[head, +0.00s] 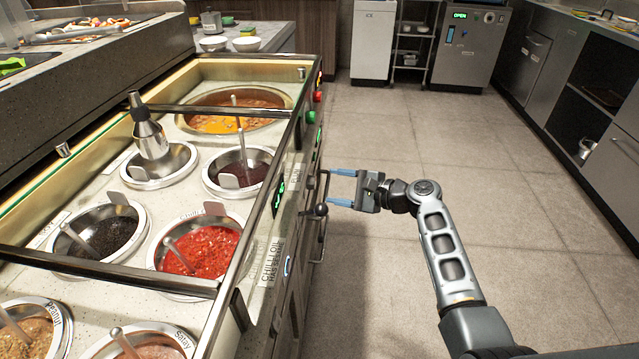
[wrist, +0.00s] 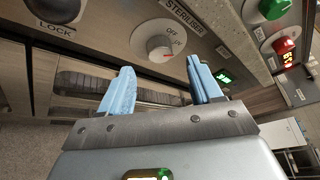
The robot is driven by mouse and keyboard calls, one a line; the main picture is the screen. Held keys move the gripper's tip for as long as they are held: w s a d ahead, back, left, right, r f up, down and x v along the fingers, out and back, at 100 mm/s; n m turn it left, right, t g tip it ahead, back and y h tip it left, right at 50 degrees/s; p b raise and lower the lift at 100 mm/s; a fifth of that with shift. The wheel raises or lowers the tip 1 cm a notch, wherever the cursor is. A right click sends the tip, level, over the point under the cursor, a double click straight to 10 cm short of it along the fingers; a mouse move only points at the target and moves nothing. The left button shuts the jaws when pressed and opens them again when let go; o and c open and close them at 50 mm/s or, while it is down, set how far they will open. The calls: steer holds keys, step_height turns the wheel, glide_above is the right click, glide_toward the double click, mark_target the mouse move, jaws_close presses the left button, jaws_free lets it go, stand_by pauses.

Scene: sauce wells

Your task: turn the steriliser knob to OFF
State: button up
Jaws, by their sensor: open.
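The steriliser knob (wrist: 157,47) is a round, pale dial on the front panel in the wrist view, under the STERILISER label (wrist: 184,15). OFF is printed beside its upper right, with a smaller mark that I cannot read for sure. A small red mark shows on the knob's lower right. My gripper (wrist: 160,66) is open and empty, its blue fingers pointing at the panel on either side of the knob, apparently short of it. In the head view my gripper (head: 331,187) is at the counter's front; I cannot make out the knob there.
A dark round handle (wrist: 55,9) marked LOCK is left of the knob. A green display (wrist: 223,76), a green button (wrist: 274,8) and a red button (wrist: 286,49) are to the right. Sauce wells, including chilli oil (head: 203,250), fill the counter. The floor (head: 440,150) right of it is clear.

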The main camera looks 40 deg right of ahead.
mark_target(315, 184)
steer(key=shift+x, duration=2.7)
steer(key=shift+c, duration=0.4)
steer(key=c, duration=1)
steer(key=shift+o, duration=0.2)
steer(key=shift+b, duration=0.3)
